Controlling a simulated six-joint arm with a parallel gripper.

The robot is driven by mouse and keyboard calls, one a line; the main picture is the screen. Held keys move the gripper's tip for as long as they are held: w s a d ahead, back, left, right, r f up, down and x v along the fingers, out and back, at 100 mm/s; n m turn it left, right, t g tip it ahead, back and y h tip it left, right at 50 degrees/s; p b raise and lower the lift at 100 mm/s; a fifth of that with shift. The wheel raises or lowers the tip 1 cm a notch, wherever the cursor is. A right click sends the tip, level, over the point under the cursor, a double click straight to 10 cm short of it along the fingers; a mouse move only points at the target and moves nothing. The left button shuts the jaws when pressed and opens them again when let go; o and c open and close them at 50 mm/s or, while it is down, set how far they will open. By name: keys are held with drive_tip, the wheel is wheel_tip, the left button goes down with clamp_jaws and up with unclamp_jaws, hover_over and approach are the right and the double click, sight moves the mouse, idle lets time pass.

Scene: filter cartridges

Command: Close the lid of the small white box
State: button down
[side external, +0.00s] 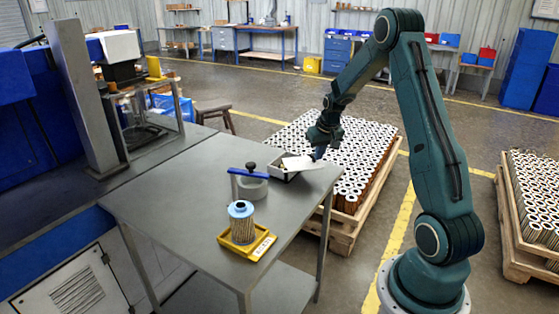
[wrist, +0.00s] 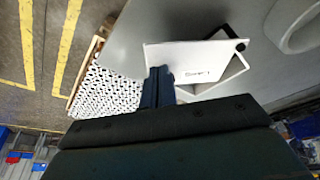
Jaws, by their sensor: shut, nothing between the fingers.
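The small white box (side external: 283,175) stands near the far right edge of the grey table. Its white lid (side external: 304,163) is open and leans out to the right. In the wrist view the lid (wrist: 188,60) is a flat white panel with dark lettering, and part of the box's rim and wall (wrist: 228,80) shows beside it. My gripper (side external: 318,152) is shut and empty at the lid's outer side. In the wrist view the fingertips (wrist: 158,73) are at the lid's left end; I cannot tell whether they touch it.
A grey round fixture with a blue bar (side external: 250,184) stands left of the box. A blue-topped filter cartridge (side external: 241,222) stands in a yellow tray (side external: 262,247) nearer the front. A pallet of cartridges (side external: 347,204) lies beyond the table edge. The table's left part is clear.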

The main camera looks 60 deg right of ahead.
sight(305, 157)
drive_tip(key=w+d+n, duration=0.1)
drive_tip(key=n, duration=0.1)
drive_tip(key=w+d+n+y, duration=0.1)
drive_tip(key=w, duration=0.1)
drive_tip(key=w+d+n, duration=0.1)
drive_tip(key=n, duration=0.1)
drive_tip(key=shift+w+n+t+y, duration=0.3)
drive_tip(key=shift+w+t, duration=0.1)
drive_tip(key=shift+w+d+n+y, duration=0.25)
drive_tip(key=shift+w+n+y, duration=0.15)
drive_tip(key=shift+w+n, duration=1.45)
drive_tip(key=shift+n, duration=0.15)
drive_tip(key=shift+s, duration=0.1)
drive_tip(key=shift+s+d+r, duration=0.1)
drive_tip(key=shift+s, duration=0.4)
drive_tip(key=s, duration=0.3)
drive_tip(key=shift+d+r, duration=0.25)
drive_tip(key=shift+r, duration=0.05)
drive_tip(key=v, duration=0.9)
drive_tip(key=shift+r, duration=0.4)
